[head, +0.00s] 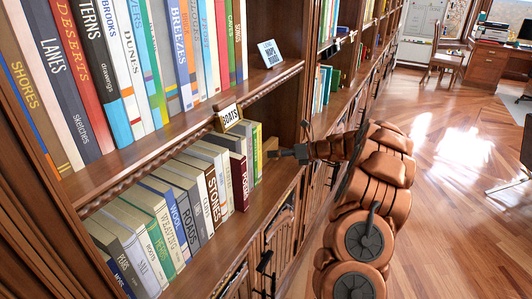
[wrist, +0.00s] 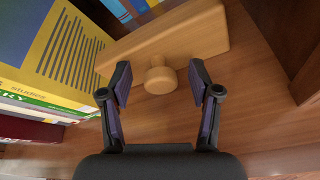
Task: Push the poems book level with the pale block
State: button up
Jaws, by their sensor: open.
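The poems book (head: 240,182) is a maroon book on the lower shelf. Its spine stands further out than the green and yellow books to its right. A maroon book also shows at the lower left of the wrist view (wrist: 28,128). The pale block (wrist: 190,38) is a light wooden piece with a round knob (wrist: 160,78), behind the books' right end. In the head view only a bit of the block (head: 270,146) shows. My gripper (wrist: 160,84) is open, its fingers on either side of the knob. In the head view, my gripper (head: 280,153) is at the row's right end.
Several books (head: 165,225) fill the lower shelf to the left. A BOATS label (head: 228,117) hangs at the upper shelf's edge. A shelf upright (head: 295,105) stands beyond the block. Bare shelf board (wrist: 240,125) lies under and right of my gripper.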

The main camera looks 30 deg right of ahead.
jog(key=shift+w+a+f, duration=0.1)
jog(key=shift+w, duration=0.05)
grip_shut()
dwell(0.4)
